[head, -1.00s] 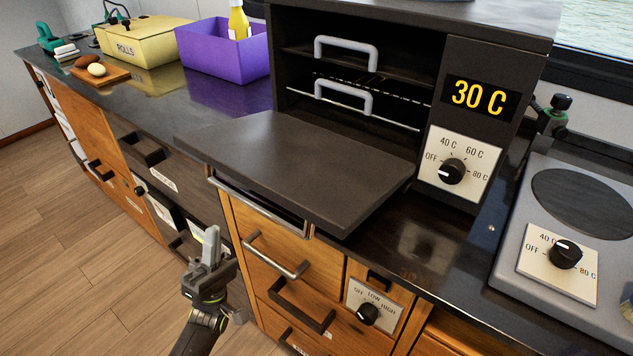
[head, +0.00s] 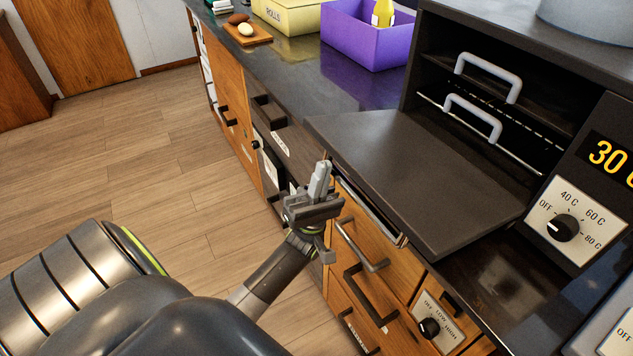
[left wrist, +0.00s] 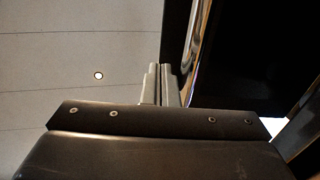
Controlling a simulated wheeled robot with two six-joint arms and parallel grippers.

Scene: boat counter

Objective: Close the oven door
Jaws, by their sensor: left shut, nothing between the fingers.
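The oven (head: 565,110) stands on the counter at the right of the head view. Its dark door (head: 420,180) is folded down flat and juts out over the counter's front edge. Two grey handles (head: 488,75) show on the racks inside the open oven. My left gripper (head: 321,168) is shut and empty, fingers pointing up, just left of the door's near left part and in front of the drawers. In the left wrist view its shut fingers (left wrist: 160,75) point up, with a dark panel to their right. My right gripper is not in view.
A purple bin (head: 360,35) with a yellow bottle, a yellow rolls box (head: 287,14) and a small board with food (head: 247,35) stand on the counter to the left. Drawers with bar handles (head: 362,245) lie below the door. The wood floor at left is clear.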

